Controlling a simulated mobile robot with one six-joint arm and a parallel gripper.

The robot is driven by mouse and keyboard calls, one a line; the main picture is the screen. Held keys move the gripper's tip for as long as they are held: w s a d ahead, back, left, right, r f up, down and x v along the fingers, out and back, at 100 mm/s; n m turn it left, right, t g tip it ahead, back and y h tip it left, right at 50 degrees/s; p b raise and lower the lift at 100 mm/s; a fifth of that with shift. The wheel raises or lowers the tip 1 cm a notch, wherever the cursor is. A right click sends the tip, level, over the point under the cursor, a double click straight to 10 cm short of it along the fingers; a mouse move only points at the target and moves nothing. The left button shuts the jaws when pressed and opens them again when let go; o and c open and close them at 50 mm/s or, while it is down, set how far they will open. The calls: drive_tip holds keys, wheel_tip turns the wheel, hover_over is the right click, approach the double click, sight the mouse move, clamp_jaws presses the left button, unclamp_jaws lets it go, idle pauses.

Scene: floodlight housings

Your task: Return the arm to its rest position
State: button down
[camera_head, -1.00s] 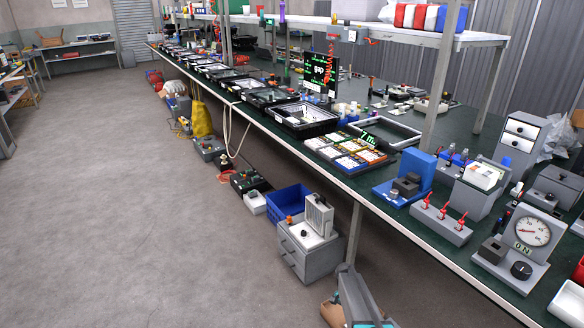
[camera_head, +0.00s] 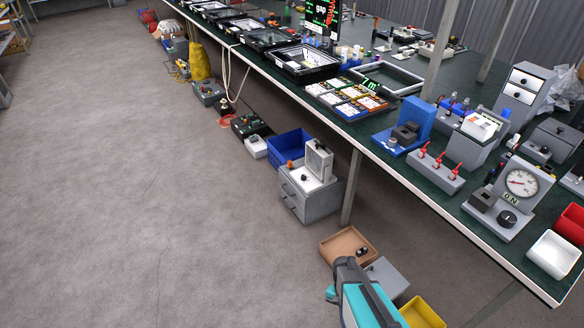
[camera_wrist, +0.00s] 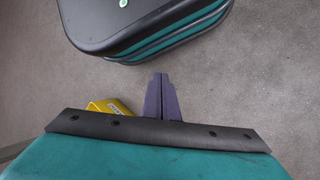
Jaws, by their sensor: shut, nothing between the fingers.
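My gripper (camera_wrist: 161,98) shows in the wrist view as two dark purple fingers, closed together and empty. It hangs over the bare grey floor, apart from any object. In the head view a teal and grey part of my arm shows at the bottom, in front of the floor boxes. My gripper itself cannot be made out in that view. In the wrist view a rounded black and teal part of my own body shows at the top, and my teal wrist housing fills the bottom.
A long green-topped bench (camera_head: 380,150) with parts trays and a dial gauge (camera_head: 520,183) runs along the right. Under it stand a grey drawer unit (camera_head: 308,195), a blue crate (camera_head: 290,148), a brown box (camera_head: 342,246) and a yellow bin (camera_head: 422,312). The floor at left is clear.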

drive_tip(key=s+a+r+n, duration=0.1)
drive_tip(key=s+r+n, duration=0.2)
drive_tip(key=s, duration=0.2)
drive_tip(key=s+a+r+n+y, duration=0.1)
drive_tip(key=s+r+n, duration=0.2)
drive_tip(key=s, duration=0.2)
drive_tip(key=shift+a+n+t+p, duration=0.25)
drive_tip(key=shift+n+t+p, duration=0.05)
drive_tip(key=shift+n, duration=0.1)
drive_tip(key=shift+s, duration=0.1)
